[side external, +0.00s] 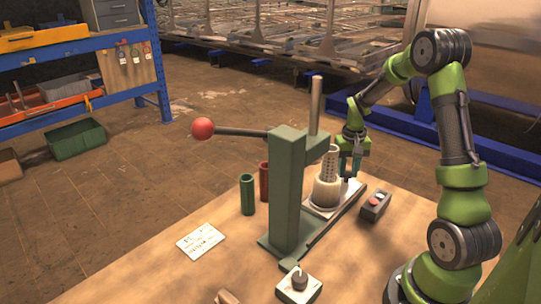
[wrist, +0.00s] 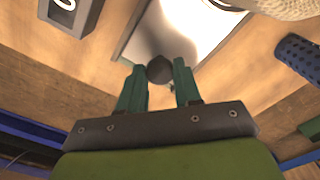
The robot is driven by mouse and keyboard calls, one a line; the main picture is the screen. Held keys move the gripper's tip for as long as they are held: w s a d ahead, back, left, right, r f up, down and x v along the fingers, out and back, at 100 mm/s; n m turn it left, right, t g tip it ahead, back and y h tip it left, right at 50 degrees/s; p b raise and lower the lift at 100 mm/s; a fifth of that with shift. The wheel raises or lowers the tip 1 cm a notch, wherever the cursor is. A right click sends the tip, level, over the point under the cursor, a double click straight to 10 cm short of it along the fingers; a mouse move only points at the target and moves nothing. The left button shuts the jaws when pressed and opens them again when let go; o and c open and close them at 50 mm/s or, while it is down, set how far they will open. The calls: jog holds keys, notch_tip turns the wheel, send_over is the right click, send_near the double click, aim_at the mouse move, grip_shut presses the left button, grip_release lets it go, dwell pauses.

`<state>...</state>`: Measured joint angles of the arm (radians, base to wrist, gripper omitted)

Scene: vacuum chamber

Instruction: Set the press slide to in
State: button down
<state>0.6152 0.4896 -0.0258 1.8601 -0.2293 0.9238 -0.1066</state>
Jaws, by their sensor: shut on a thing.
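The green arbor press (side external: 289,190) stands on the wooden table, with a long lever ending in a red ball (side external: 203,128). Its press slide (side external: 312,209) is a pale metal plate at the base, carrying a cream cylindrical fixture (side external: 326,190). In the wrist view the slide (wrist: 178,30) shows as a bright plate with a dark round knob (wrist: 159,69) at its near edge. My gripper (side external: 350,170) is at the slide's right end. In the wrist view my gripper's (wrist: 158,88) teal fingers are shut on the knob, one on each side.
A button box (side external: 375,206) stands close right of my gripper. Green (side external: 248,194) and red (side external: 264,182) cylinders stand behind the press. A white card (side external: 201,241) and a small block with a dark knob (side external: 298,286) lie nearer the front. The table's left front is mostly clear.

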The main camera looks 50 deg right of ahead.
jog(key=a, duration=0.9)
jog(key=shift+a, duration=0.4)
jog(key=c, duration=0.9)
grip_release()
jog(key=shift+o, duration=0.6)
jog(key=shift+d, duration=0.1)
jog(key=shift+r, duration=0.35)
notch_tip(320, 180, up, 16)
jog(key=shift+r, duration=0.15)
